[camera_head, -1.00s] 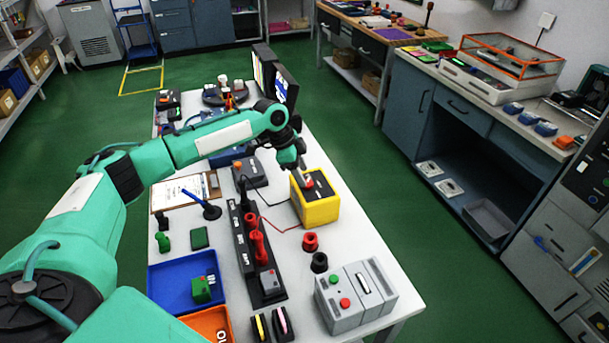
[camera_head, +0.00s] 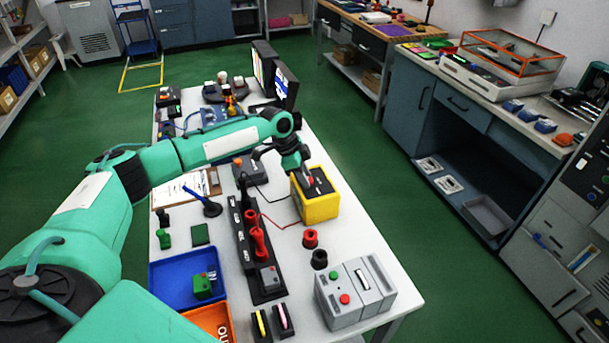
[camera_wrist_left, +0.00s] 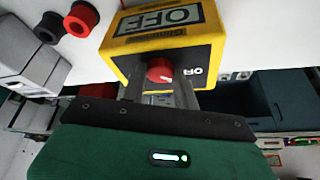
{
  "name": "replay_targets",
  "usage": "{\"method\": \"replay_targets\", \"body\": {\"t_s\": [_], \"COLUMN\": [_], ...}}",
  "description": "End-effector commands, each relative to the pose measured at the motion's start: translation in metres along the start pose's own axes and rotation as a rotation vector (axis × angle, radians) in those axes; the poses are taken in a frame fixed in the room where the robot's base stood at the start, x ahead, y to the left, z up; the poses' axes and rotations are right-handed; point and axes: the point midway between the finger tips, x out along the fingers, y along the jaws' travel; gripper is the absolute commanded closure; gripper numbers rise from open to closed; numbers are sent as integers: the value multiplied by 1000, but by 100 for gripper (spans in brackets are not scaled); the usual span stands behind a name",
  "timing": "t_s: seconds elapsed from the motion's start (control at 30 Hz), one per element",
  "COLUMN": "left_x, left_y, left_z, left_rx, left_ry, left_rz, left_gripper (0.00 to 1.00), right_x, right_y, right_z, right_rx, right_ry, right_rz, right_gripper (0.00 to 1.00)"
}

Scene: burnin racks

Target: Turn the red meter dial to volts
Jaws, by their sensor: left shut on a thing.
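The yellow meter (camera_head: 322,208) stands on the white table in the head view, with a black top face. Its red dial (camera_wrist_left: 160,70) shows in the left wrist view, with a pale pointer mark low on its face. My left gripper (camera_wrist_left: 160,78) is shut on the red dial, one finger on each side. In the head view, my left gripper (camera_head: 306,172) reaches down onto the meter's top. My right gripper is out of view.
A grey box with red and green buttons (camera_head: 352,299) stands at the front right. A red ring (camera_head: 310,238) and a black ring (camera_head: 319,260) lie near the meter. A black rack (camera_head: 246,243) with red probes stands left of it. A blue tray (camera_head: 172,292) is further left.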

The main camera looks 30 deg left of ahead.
Motion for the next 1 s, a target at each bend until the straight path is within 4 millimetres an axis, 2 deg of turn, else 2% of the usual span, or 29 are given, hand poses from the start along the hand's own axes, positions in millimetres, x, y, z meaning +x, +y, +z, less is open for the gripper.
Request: {"method": "replay_targets", "body": {"t_s": [0.37,1.0], "left_x": [1,2], "left_y": [-2,-7], "left_z": [0,-3], "left_rx": [148,687], "left_ry": [2,2], "left_rz": [63,284], "left_gripper": [93,93], "right_x": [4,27], "right_y": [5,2], "right_z": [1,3], "right_rx": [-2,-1], "right_ry": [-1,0], "right_rz": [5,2], "right_gripper": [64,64]}}
